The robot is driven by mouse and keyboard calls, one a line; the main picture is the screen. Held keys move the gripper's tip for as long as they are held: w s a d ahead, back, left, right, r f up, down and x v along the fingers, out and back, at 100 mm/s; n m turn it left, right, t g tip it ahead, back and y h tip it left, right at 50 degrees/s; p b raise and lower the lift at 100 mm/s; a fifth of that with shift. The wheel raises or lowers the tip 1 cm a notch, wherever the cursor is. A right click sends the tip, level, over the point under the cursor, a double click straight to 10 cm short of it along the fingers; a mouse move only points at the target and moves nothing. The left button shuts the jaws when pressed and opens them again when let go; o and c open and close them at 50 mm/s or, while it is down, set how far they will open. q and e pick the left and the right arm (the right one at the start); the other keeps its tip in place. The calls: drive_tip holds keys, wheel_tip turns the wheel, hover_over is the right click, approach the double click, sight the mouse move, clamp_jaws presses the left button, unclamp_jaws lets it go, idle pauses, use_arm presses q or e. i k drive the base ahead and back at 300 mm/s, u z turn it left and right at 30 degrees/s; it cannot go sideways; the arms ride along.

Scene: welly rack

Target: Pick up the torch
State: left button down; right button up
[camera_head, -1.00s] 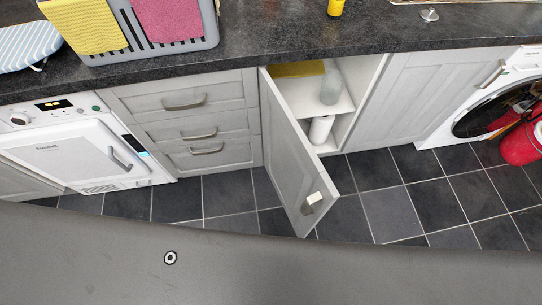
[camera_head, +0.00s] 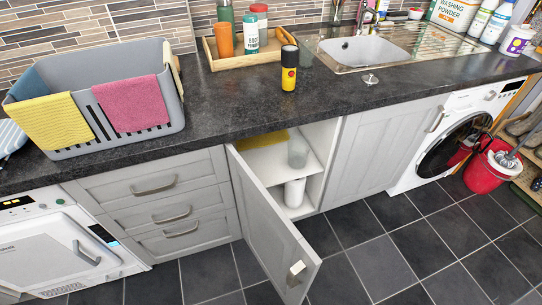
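A small upright cylinder (camera_head: 289,68) with a yellow body, a dark label and a black top stands on the dark worktop (camera_head: 225,105). It is near the middle, in front of the wooden tray's right end. It may be the torch, but I cannot tell for sure, and I see no other clear torch. Neither of my grippers is in the head view.
A grey basket (camera_head: 112,125) with yellow and pink cloths stands left. A wooden tray (camera_head: 232,62) holds bottles behind the cylinder; a sink (camera_head: 365,50) lies right. A cupboard door (camera_head: 272,225) stands open below. A red bucket (camera_head: 487,172) is on the floor at right.

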sight(288, 82)
drive_tip(key=z, duration=0.45)
drive_tip(key=k, duration=1.1)
drive_tip(key=z, duration=1.5)
drive_tip(key=i, duration=2.7)
drive_tip(key=u, duration=1.45)
drive_tip(key=i, duration=0.75)
drive_tip(key=u, duration=1)
drive_tip(key=i, duration=0.3)
